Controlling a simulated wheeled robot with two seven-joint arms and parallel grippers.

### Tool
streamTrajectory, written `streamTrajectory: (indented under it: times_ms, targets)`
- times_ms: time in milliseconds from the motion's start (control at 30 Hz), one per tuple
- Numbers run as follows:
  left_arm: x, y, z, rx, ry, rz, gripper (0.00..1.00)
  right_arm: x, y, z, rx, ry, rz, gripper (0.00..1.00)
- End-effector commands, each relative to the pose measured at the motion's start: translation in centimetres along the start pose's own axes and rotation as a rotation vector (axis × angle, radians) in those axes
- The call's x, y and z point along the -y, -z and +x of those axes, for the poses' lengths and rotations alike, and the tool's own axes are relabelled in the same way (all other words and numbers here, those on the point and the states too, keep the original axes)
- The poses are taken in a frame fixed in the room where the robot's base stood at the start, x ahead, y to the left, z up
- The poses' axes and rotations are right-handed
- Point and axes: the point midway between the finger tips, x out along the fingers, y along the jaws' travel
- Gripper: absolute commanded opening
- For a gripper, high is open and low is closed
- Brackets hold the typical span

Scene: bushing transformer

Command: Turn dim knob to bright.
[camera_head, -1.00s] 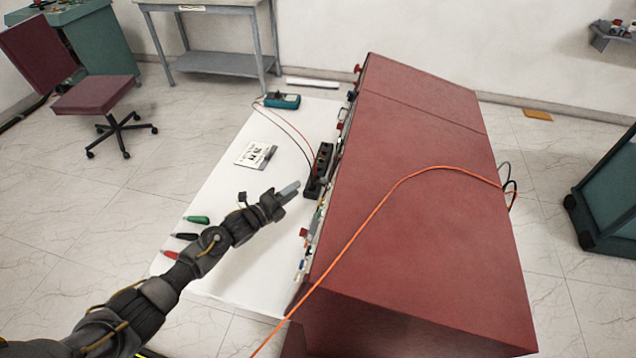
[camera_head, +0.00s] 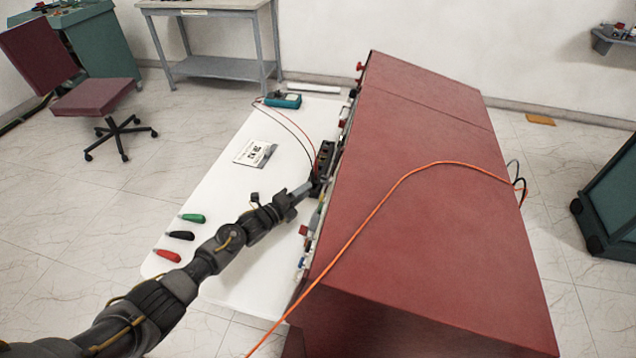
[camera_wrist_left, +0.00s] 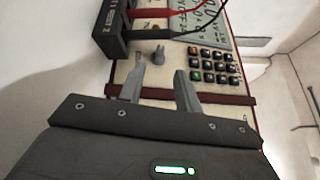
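A small grey knob (camera_wrist_left: 158,54) stands on the cream front panel (camera_wrist_left: 125,70) of the red console (camera_head: 420,200). No label by it can be read, so I cannot tell for sure that it is the dim knob. My left gripper (camera_wrist_left: 161,82) is open, with its two grey fingers apart and nothing between them. The knob lies just beyond the gap between the fingertips and appears apart from them. In the head view the left gripper (camera_head: 308,187) is at the console's front edge, and the knob is hidden there. My right gripper is not in view.
A keypad (camera_wrist_left: 213,66) is right of the knob. A black terminal block (camera_wrist_left: 112,32) with red and black leads is at upper left. The white table (camera_head: 225,215) holds a meter (camera_head: 283,100), a card (camera_head: 255,153) and green, black and red clips. An orange cable (camera_head: 385,205) crosses the console.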

Motion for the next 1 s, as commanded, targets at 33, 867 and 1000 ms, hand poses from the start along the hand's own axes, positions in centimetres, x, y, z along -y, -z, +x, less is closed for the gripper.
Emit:
streamTrajectory:
  times_ms: [33, 867, 1000]
  targets:
    - [0.1, 0.1, 1.1, -0.001, 0.0, -0.001, 0.34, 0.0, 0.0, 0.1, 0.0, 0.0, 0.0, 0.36]
    - [0.0, 0.1, 6.6, -0.001, -0.001, 0.0, 0.32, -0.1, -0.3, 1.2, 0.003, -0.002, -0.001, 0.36]
    - [0.0, 0.1, 6.6, -0.001, -0.001, 0.0, 0.14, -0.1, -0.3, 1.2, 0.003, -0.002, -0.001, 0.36]
